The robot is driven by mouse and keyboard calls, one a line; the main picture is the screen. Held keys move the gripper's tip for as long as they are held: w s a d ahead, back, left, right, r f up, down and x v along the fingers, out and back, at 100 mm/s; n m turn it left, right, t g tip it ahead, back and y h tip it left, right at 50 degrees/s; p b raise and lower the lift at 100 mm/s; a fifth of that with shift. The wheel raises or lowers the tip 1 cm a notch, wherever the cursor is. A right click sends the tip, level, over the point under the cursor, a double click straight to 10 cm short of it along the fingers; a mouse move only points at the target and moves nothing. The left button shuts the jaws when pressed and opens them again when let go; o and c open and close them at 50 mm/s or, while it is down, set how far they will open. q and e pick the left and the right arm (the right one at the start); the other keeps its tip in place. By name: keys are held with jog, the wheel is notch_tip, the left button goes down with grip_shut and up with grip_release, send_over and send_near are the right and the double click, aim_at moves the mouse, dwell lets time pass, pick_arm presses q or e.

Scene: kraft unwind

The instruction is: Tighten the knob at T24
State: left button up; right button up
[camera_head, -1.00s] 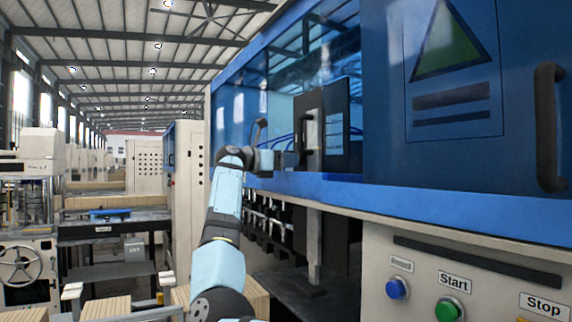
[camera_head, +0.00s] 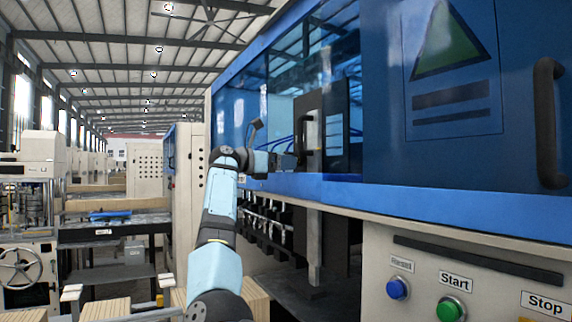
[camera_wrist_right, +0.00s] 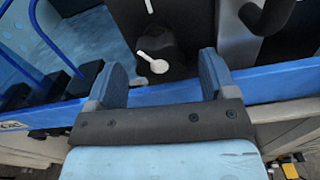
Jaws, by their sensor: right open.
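My right gripper (camera_head: 288,161) reaches to the blue machine's front, close to a dark upright panel (camera_head: 311,128). In the right wrist view the gripper (camera_wrist_right: 164,74) is open, with nothing between its two fingers. A dark round knob-like part (camera_wrist_right: 178,42) with a white pointer-shaped mark (camera_wrist_right: 153,62) lies just beyond and between the fingertips. I cannot tell whether the fingers touch it. No T24 label is readable in either view. My left gripper is out of view.
Blue hoses (camera_wrist_right: 55,40) run beside the left finger in the wrist view. A black door handle (camera_head: 549,125) stands out at the right. Start (camera_head: 449,309) and blue (camera_head: 397,289) buttons sit below. A blue ledge (camera_head: 400,203) runs under the opening.

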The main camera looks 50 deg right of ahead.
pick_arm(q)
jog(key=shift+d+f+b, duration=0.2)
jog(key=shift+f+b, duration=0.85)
pick_arm(e)
jog(key=v, duration=1.2)
jog(key=shift+a, duration=0.25)
